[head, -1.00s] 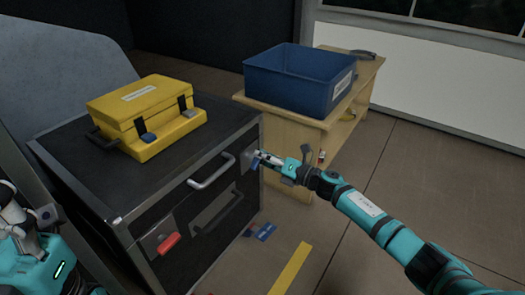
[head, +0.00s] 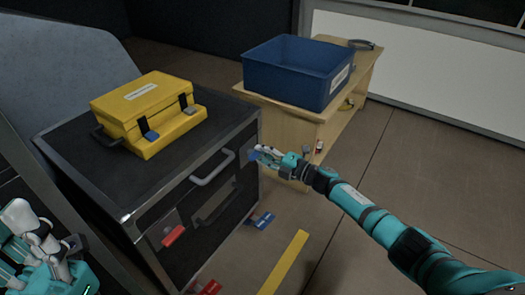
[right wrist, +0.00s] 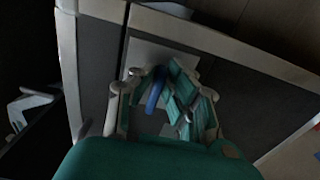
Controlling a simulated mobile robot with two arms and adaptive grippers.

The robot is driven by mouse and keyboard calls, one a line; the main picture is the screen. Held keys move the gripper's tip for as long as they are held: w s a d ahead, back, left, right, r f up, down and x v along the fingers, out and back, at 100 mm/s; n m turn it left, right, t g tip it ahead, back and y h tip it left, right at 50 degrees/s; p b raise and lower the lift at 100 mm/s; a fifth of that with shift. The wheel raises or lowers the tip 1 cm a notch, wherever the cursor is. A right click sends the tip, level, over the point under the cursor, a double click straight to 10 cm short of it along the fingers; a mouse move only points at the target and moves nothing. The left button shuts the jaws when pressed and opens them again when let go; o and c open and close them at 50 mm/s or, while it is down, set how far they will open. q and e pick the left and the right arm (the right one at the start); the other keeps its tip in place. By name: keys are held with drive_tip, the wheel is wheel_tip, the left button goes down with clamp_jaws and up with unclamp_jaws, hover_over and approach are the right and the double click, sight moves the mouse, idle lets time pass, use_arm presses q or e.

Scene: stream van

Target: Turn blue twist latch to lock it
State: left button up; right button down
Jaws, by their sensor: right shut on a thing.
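The blue twist latch (head: 252,155) is on a pale plate at the upper right of the black cabinet's front. It also shows in the right wrist view as a blue handle (right wrist: 154,90) between the fingers, standing nearly upright in that picture. My right gripper (head: 259,154) is at the latch and shut on it; its fingers also show in the right wrist view (right wrist: 158,92). The fingers partly hide the latch in the head view. My left gripper (head: 48,243) is at the lower left, away from the latch, and its jaw opening is unclear.
The black cabinet (head: 100,195) has a grey handle (head: 212,168) and a red latch (head: 173,235) on its front. A yellow case (head: 150,110) stands on top. A wooden table (head: 275,125) with a blue bin (head: 297,78) is just behind my right gripper. Floor at right is clear.

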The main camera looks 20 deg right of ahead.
drive_tip(key=shift+w+r, duration=0.15)
drive_tip(key=shift+r, duration=0.1)
drive_tip(key=c, duration=1.4)
unclamp_jaws()
drive_tip(key=shift+a+f, duration=0.1)
drive_tip(key=v, duration=1.2)
drive_tip(key=shift+f, duration=0.1)
